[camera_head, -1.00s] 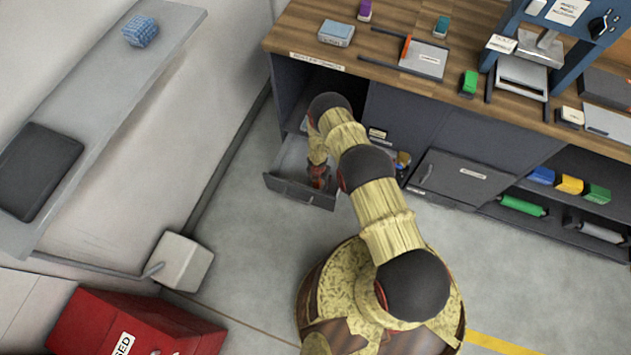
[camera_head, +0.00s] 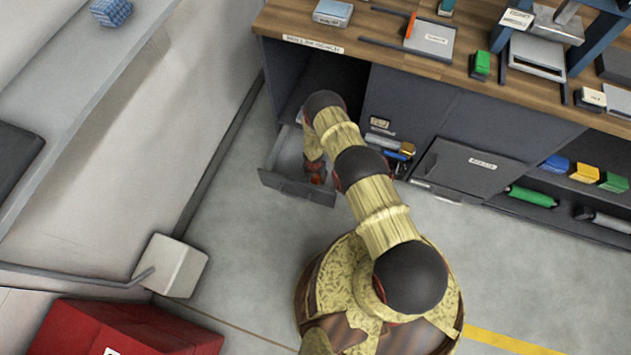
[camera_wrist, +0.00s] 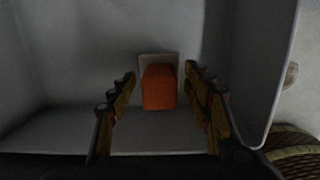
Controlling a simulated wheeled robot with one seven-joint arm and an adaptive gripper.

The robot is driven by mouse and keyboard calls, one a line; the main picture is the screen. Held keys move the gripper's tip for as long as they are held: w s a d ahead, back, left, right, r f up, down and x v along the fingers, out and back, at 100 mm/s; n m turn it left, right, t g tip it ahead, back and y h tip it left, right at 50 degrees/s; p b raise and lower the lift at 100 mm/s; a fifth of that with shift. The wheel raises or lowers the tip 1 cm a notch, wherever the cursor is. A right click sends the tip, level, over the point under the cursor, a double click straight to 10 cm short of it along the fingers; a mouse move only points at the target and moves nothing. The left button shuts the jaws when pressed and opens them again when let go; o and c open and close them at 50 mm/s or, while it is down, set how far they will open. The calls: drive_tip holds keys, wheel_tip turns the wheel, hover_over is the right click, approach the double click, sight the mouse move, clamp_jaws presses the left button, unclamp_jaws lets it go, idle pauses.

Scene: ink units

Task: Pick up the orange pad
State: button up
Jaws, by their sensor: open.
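The orange pad (camera_wrist: 158,88) is a small block inside the open drawer. In the wrist view it lies between the two fingers of my gripper (camera_wrist: 158,95), with a gap on each side. A pale flat piece shows behind the pad at its top. My gripper is open and holds nothing. In the head view my gripper (camera_head: 316,172) is down in the drawer (camera_head: 290,188), and my arm hides much of the drawer. I cannot make out the pad in the head view.
The drawer's grey walls (camera_wrist: 262,75) stand close around my gripper. A wooden worktop (camera_head: 390,65) with tools is above the cabinet. A green roller (camera_head: 530,197) and coloured blocks lie on the lower right shelf. Open floor lies in front.

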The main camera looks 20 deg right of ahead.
drive_tip(key=shift+w+d+f+b, duration=0.15)
drive_tip(key=shift+f+b, duration=0.5)
drive_tip(key=shift+f, duration=0.65)
drive_tip(key=shift+c, duration=1.2)
drive_tip(key=c, duration=1)
